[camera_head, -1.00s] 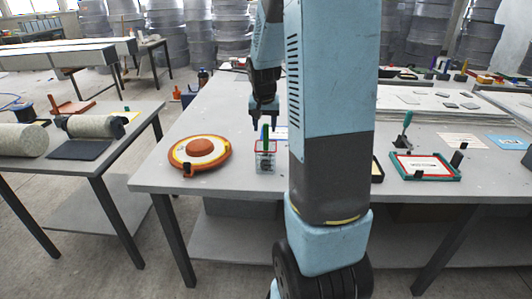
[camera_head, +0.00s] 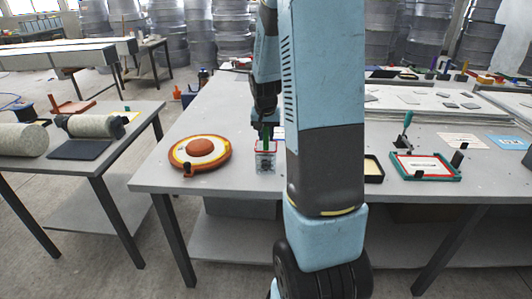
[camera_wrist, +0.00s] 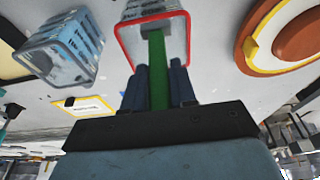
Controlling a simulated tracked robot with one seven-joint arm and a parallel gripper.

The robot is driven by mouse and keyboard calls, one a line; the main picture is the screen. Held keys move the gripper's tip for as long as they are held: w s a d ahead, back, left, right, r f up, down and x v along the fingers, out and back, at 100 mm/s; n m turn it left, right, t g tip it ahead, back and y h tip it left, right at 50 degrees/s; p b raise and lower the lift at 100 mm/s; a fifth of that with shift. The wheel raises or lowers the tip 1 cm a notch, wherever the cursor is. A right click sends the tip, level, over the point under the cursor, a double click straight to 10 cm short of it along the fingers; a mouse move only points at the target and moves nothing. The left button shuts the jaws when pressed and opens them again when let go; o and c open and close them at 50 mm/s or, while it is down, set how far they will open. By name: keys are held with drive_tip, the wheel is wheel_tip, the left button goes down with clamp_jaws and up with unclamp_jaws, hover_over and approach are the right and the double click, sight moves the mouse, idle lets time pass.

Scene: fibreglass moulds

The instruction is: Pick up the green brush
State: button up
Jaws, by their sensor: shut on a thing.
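The green brush (camera_wrist: 158,75) stands upright, with its lower end inside a clear container with a red rim (camera_head: 265,164). In the wrist view the red-rimmed container (camera_wrist: 183,20) lies just beyond my fingertips. My gripper (camera_head: 266,130) is right above the container. In the wrist view the two dark fingers of my gripper (camera_wrist: 159,82) sit on either side of the green handle, shut on it. The brush's lower end is hard to make out inside the container. Only a little green shows between the fingers in the head view.
A round orange and yellow mould (camera_head: 200,152) lies left of the container on the grey table (camera_head: 240,182). A clear bluish container (camera_wrist: 62,45) stands near the red-rimmed one in the wrist view. A red-and-green framed tray (camera_head: 425,168) lies to the right. My arm hides the table's middle.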

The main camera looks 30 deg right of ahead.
clamp_jaws()
drive_tip(key=shift+r, duration=0.1)
